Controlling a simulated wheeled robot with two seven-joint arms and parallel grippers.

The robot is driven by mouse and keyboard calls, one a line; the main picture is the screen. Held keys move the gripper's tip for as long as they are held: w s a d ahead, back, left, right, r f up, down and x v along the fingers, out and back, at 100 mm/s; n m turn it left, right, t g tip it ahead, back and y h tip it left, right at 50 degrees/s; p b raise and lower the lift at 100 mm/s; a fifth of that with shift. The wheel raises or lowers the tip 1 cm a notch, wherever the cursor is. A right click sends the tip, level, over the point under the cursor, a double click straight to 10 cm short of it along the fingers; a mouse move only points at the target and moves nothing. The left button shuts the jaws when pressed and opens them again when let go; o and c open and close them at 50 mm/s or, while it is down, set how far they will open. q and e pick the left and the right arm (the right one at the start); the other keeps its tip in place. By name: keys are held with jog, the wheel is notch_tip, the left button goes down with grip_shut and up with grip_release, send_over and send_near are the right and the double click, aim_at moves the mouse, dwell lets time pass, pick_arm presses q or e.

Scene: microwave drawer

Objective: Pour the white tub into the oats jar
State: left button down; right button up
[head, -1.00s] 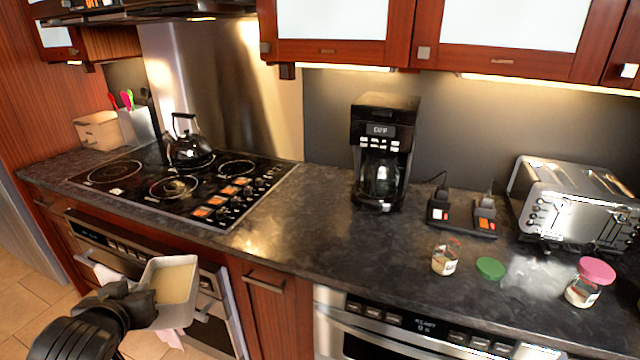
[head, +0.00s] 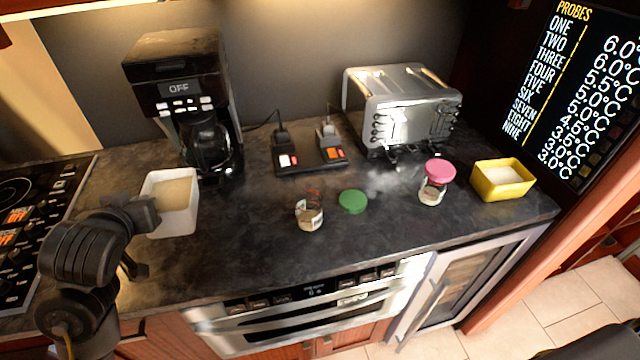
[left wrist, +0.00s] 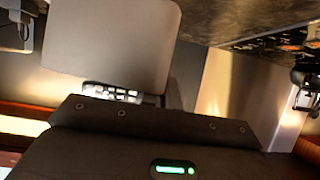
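My left gripper (head: 148,212) is shut on the rim of the white tub (head: 181,217) and holds it roughly upright above the counter, in front of the coffee maker. The tub holds a pale tan fill. In the left wrist view the tub's plain outer face (left wrist: 112,42) blocks much of the scene. A small open glass jar (head: 309,214) stands on the counter to the right of the tub, with a green lid (head: 352,201) lying beside it. I cannot read either jar's label. My right gripper is not in view.
A coffee maker (head: 180,85), a black switch box (head: 310,160) and a steel toaster (head: 405,105) stand along the back. A yellow tub (head: 503,181) with pale contents sits at the right. Bare counter (head: 250,230) lies between the white tub and the open jar.

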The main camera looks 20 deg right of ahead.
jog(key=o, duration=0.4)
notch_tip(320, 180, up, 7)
jog(key=p, duration=0.5)
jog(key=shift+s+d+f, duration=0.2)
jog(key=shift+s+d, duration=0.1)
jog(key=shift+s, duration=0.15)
pick_arm(q)
notch_tip(320, 180, up, 12)
jog(key=w, duration=0.1)
jog(key=shift+w+d+r, duration=0.15)
jog(key=shift+w+d, duration=0.1)
jog(key=shift+d, duration=0.15)
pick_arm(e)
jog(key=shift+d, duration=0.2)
